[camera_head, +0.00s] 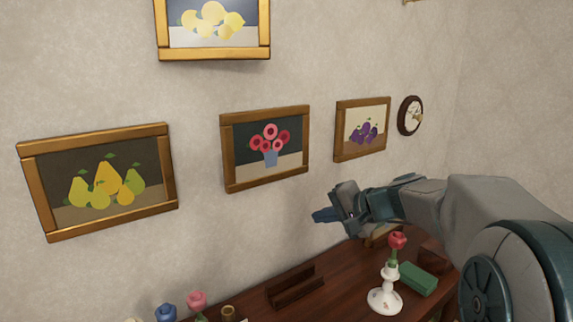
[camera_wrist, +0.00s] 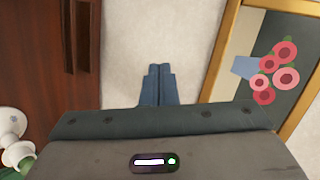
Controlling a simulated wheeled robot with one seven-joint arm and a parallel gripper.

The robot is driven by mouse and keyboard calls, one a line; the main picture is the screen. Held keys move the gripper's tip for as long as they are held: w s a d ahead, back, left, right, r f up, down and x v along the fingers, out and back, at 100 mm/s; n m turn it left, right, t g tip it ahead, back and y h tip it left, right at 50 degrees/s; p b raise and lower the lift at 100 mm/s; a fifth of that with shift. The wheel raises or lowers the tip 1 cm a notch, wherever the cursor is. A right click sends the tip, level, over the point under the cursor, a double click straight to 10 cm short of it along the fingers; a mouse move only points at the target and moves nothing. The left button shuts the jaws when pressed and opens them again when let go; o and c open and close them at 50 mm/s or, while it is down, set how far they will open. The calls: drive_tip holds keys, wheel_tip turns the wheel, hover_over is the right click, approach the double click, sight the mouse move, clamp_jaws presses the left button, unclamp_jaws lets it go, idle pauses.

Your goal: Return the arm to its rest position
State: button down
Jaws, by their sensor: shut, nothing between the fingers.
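My gripper (camera_head: 325,215) is at the end of my arm, which reaches in from the right in the head view. It hangs above the wooden surface, in front of the wall and below the flower picture (camera_head: 266,147). In the wrist view the blue fingers of my gripper (camera_wrist: 160,72) are together with nothing between them. The flower picture also shows at the right of the wrist view (camera_wrist: 221,52).
A dark wooden surface (camera_head: 335,294) runs along the wall below. On it stand a white vase (camera_head: 385,300) with a red flower (camera_head: 397,240), a green box (camera_head: 417,279) and a wooden rack (camera_head: 295,287). Several framed pictures and a round clock (camera_head: 410,115) hang on the wall.

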drive_tip(key=s+d+f+n+g+h+p, duration=0.1)
drive_tip(key=s+d+f+n+h, duration=0.1)
drive_tip(key=s, duration=0.7)
drive_tip(key=s+d+f+n+g+h+p, duration=0.1)
drive_tip(key=s+f+h, duration=0.3)
drive_tip(key=s, duration=0.5)
drive_tip(key=s+d+f+n+g+h+p, duration=0.1)
drive_tip(key=s+d+f+n+g+h, duration=0.2)
drive_tip(key=s, duration=0.6)
drive_tip(key=shift+d+f, duration=0.45)
